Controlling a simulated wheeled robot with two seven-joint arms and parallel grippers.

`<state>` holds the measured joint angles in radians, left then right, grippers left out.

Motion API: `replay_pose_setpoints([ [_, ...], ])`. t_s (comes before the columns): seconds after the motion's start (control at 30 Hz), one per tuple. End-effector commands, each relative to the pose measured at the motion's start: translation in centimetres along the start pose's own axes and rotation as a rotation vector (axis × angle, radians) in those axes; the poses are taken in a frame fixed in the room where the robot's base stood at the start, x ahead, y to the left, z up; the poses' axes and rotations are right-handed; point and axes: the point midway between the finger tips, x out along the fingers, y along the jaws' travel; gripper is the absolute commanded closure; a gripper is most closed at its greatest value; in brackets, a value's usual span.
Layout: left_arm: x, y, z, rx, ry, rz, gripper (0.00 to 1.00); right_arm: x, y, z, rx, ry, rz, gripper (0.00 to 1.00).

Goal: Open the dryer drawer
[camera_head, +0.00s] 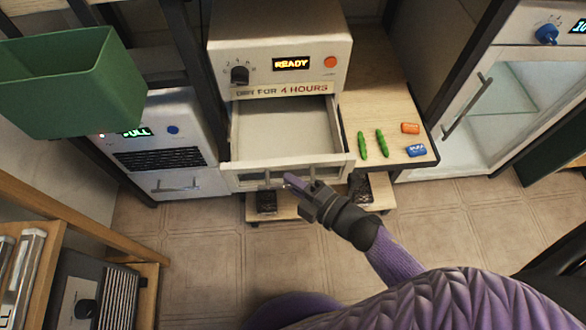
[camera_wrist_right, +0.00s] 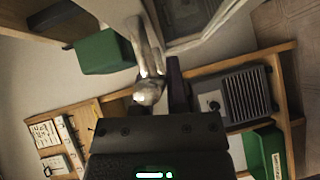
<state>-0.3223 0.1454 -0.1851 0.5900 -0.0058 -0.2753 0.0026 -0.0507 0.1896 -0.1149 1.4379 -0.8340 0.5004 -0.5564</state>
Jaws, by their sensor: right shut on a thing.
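The dryer (camera_head: 280,55) is a cream box with a "READY" display and a "DRY FOR 4 HOURS" label. Its drawer (camera_head: 262,172) is pulled out below the label, and the bare inside floor shows, empty. My right gripper (camera_head: 289,181) is at the front of the drawer, shut on the drawer handle (camera_head: 268,183), which is partly hidden by the fingers. In the right wrist view the pale metal handle (camera_wrist_right: 147,45) runs to the fingers of my right gripper (camera_wrist_right: 165,88). My left gripper is not in view.
A green bin (camera_head: 75,85) hangs at the left. Tiled floor (camera_head: 190,265) in front is clear.

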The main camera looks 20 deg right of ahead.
Motion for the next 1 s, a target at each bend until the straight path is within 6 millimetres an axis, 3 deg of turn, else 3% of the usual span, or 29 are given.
replay_pose_setpoints([
  [0.5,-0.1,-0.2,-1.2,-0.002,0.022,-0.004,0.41,-0.4,-0.2,-0.3,-0.001,0.000,-0.001,1.00],
  [0.53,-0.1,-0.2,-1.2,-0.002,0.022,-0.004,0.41,-0.4,-0.2,-0.3,-0.001,0.000,-0.001,0.77],
  [0.67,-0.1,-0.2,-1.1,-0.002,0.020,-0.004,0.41,-0.4,-0.1,-0.3,-0.001,0.000,-0.001,0.49],
  [1.0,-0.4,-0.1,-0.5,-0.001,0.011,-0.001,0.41,-1.0,0.0,-0.4,0.000,0.000,-0.001,0.47],
])
